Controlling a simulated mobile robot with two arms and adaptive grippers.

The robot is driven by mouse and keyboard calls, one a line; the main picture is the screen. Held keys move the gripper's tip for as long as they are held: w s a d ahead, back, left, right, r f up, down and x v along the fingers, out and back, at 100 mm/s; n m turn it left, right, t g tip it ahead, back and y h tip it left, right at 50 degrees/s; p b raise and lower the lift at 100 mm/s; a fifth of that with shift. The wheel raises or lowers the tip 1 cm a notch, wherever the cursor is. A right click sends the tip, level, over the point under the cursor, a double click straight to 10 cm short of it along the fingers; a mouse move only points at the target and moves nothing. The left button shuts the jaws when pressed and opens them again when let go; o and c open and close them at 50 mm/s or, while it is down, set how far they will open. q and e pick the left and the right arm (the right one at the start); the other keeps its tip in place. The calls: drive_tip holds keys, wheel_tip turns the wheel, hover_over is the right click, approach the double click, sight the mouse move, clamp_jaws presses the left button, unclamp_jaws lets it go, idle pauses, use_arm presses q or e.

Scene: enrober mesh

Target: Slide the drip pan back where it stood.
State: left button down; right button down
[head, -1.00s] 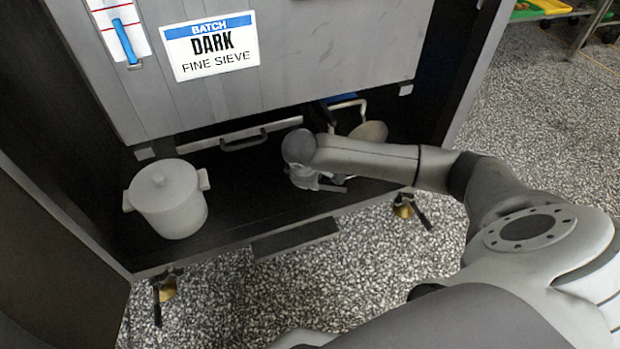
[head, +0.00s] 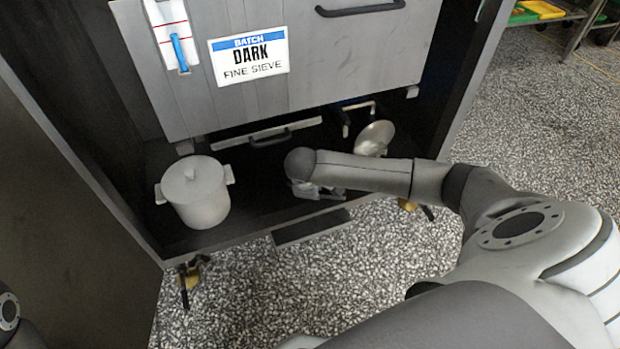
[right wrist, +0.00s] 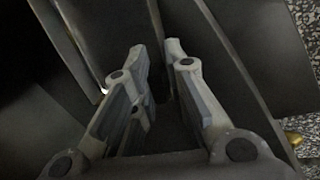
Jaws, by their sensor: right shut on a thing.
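A dark flat piece (head: 310,228), which looks like the front of the drip pan, juts out past the front edge of the low shelf. The rest of it blends into the dark shelf. My right gripper (head: 330,191) is low over the shelf, just behind that piece, with the forearm above it. In the right wrist view its two fingers (right wrist: 180,52) are close together on something dark; the contact itself is hard to see. My left gripper is not in view.
A pale lidded pot (head: 197,200) stands on the shelf at left. Behind my forearm are a round metal piece (head: 375,137) and a pale strip with a dark handle (head: 270,138). The cabinet body (head: 300,85) hangs low above the shelf. Brass feet (head: 190,272) stand at the front.

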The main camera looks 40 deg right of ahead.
drive_tip(key=shift+s+a+f, duration=0.1)
drive_tip(key=shift+a+f, duration=0.05)
drive_tip(key=shift+a, duration=0.1)
drive_tip(key=c, duration=1.6)
unclamp_jaws()
drive_tip(key=shift+c, duration=0.2)
drive_tip(key=shift+o, duration=1.4)
drive_tip(key=shift+d, duration=0.1)
drive_tip(key=v, duration=1.2)
